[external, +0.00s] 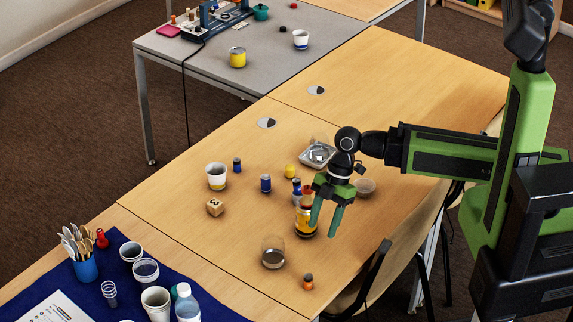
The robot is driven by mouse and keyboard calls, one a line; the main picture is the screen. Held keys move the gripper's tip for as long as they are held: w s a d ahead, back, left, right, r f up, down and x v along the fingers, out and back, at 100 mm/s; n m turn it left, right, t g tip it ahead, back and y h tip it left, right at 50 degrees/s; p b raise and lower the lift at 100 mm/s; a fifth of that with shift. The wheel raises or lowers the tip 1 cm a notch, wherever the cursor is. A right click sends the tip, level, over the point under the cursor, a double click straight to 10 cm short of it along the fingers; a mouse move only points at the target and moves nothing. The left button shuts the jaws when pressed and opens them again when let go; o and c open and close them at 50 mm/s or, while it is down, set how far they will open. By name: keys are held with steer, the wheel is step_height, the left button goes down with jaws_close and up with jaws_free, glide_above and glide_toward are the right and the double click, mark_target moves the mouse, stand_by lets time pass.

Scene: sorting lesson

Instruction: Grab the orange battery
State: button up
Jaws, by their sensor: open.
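A small orange battery (308,282) stands upright near the front edge of the wooden table, right of a clear glass. My gripper (323,229) is open and points down, with two green fingers apart. It is above and behind the orange battery, clear of it. The left finger overlaps a yellow and dark jar (303,222) in the picture; I cannot tell whether they touch. Nothing shows held between the fingers.
The glass (272,252) stands left of the battery. Small blue cylinders (266,183), a yellow one (290,171), a white cup (217,176), a wooden cube (215,207) and a metal tray (318,153) stand farther back. A chair (398,258) is at the right edge.

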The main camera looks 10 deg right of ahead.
mark_target(309, 275)
steer(key=b+x, duration=1.1)
steer(key=x, duration=0.1)
steer(key=shift+w+d+f, duration=0.15)
steer(key=shift+w, duration=0.05)
steer(key=shift+s+f, duration=0.1)
steer(key=shift+s, duration=0.05)
steer(key=b+x, duration=0.5)
steer(key=shift+s+f, duration=0.15)
jaws_close()
